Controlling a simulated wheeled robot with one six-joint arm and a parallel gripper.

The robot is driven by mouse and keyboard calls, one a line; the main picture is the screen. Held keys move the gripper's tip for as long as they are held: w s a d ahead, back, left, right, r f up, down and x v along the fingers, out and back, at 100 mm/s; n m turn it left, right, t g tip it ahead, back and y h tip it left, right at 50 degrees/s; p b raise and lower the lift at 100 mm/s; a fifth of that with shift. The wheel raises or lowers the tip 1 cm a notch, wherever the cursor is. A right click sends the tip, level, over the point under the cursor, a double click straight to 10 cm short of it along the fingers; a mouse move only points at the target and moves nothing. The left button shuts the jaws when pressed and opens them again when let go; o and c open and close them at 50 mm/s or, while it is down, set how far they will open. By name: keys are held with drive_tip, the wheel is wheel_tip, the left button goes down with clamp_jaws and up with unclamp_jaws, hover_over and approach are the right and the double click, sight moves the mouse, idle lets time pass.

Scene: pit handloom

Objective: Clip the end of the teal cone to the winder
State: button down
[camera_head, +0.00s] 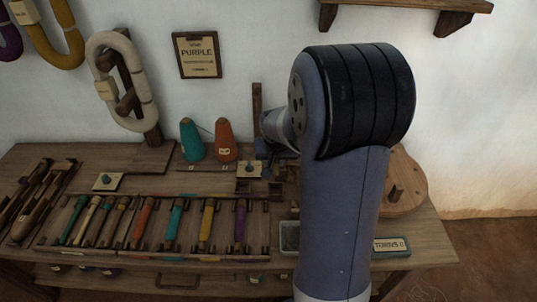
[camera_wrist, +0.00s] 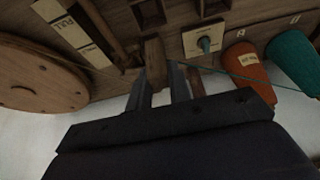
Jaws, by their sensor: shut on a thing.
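The teal cone (camera_head: 192,140) stands upright at the back of the bench, left of an orange cone (camera_head: 226,141). It also shows at the right of the wrist view (camera_wrist: 293,62). A thin teal thread (camera_wrist: 240,73) runs from the cone side across to my gripper (camera_wrist: 162,80). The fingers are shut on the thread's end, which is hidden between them. A wooden post (camera_wrist: 154,58) shows just beyond the fingertips; I cannot tell whether they touch it. A round wooden wheel (camera_wrist: 38,78), apparently the winder's, lies left of the gripper; my arm partly covers it in the head view (camera_head: 405,185).
A pale plate with a teal knob (camera_wrist: 204,42) is near the fingers. A rack of several coloured bobbins (camera_head: 147,220) fills the bench front. A small tray (camera_head: 290,237) stands at right. A cream skein (camera_head: 125,80) hangs at the back left.

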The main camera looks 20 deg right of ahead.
drive_tip(key=shift+f+b, duration=3.4)
drive_tip(key=shift+f, duration=1)
drive_tip(key=c, duration=0.9)
unclamp_jaws()
drive_tip(key=shift+r, duration=0.15)
wheel_tip(320, 180, up, 8)
drive_tip(key=p, duration=0.6)
drive_tip(key=shift+s, duration=0.1)
